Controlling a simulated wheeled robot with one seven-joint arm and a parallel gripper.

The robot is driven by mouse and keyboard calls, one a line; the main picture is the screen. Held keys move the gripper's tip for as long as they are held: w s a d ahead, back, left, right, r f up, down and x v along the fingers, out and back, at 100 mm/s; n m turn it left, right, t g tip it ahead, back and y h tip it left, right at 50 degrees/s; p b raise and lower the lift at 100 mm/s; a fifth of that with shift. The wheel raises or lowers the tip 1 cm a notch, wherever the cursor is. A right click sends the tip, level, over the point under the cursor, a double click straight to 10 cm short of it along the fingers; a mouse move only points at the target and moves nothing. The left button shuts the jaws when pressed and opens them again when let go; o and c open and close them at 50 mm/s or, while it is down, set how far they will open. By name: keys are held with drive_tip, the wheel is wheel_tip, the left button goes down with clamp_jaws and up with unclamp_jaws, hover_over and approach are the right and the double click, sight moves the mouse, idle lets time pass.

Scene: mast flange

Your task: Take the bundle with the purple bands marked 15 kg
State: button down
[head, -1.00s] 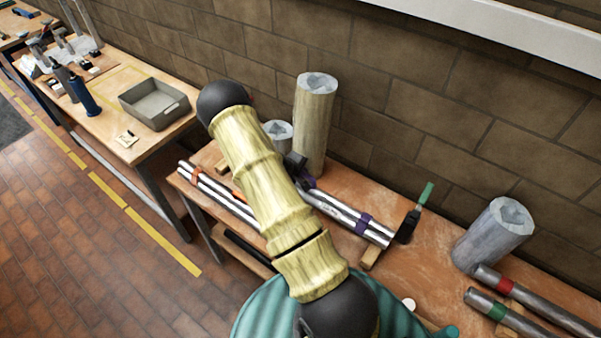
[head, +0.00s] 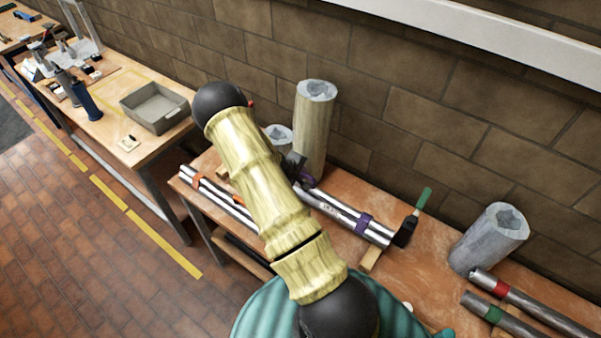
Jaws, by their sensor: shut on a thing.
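The bundle of bright metal bars with purple bands (head: 343,214) is at the middle of the bench, with a pale label whose text is too small to read. One purple band shows near its right end, and another purple patch shows by my gripper. My gripper (head: 299,174) is shut on the bundle near its far left part, mostly hidden behind my yellow arm. The bundle's right end appears just above a wooden support block (head: 370,260). I cannot tell how wide any gap is.
A bundle with orange bands (head: 218,197) lies left of my arm. A tall stone-topped post (head: 314,125) stands close behind my gripper. A green-handled tool (head: 413,220) is near the bundle's right end. Bars with red (head: 502,289) and green bands lie at right, beside a grey cylinder (head: 487,240).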

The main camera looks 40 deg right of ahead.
drive_tip(key=shift+w+d+r+p, duration=0.1)
drive_tip(key=shift+r+p, duration=1.4)
drive_tip(key=shift+r, duration=0.7)
